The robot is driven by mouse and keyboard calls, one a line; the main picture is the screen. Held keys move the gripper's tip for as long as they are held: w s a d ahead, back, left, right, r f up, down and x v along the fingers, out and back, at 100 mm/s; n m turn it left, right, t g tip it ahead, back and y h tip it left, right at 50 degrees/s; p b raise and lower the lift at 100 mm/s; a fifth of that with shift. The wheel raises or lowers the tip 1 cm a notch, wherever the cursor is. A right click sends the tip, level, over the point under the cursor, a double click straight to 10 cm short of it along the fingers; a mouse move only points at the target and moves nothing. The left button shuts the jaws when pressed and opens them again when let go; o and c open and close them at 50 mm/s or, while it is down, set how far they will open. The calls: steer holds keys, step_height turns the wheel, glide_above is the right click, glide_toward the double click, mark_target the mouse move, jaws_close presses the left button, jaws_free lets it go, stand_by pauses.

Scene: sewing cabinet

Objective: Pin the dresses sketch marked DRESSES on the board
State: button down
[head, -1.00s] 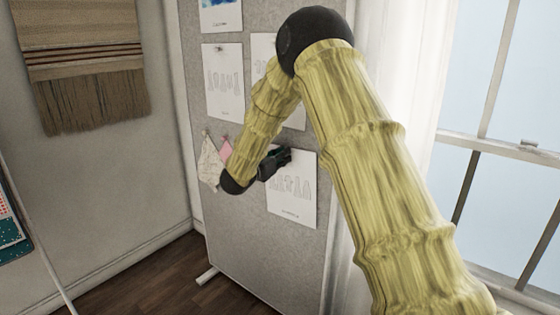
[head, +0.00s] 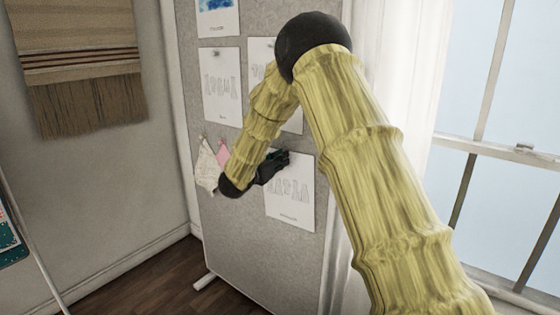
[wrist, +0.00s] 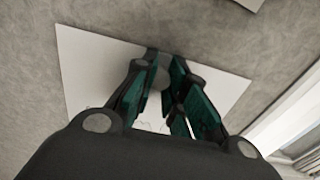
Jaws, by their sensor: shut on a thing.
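A white sheet with a row of grey dress-like drawings (head: 290,197) hangs at the lower right of the grey pinboard (head: 250,250). The caption at its foot is too small to read. My gripper (head: 281,160) is at the sheet's upper left edge in the head view and is shut on it. In the wrist view the sheet (wrist: 88,68) lies behind the fingers (wrist: 163,72), flat on or very close to the board. The fingers cover its middle, and I cannot make out a pin there.
Other sketches (head: 221,86) hang higher on the board. White and pink fabric swatches (head: 208,165) hang left of my gripper. A curtain (head: 395,70) and window (head: 500,110) are at the right; a woven hanging (head: 80,65) is on the left wall. The lower board is bare.

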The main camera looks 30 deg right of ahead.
steer(key=shift+d, duration=0.15)
steer(key=c, duration=1.4)
jaws_free()
steer(key=shift+o, duration=0.2)
steer(key=v, duration=1.2)
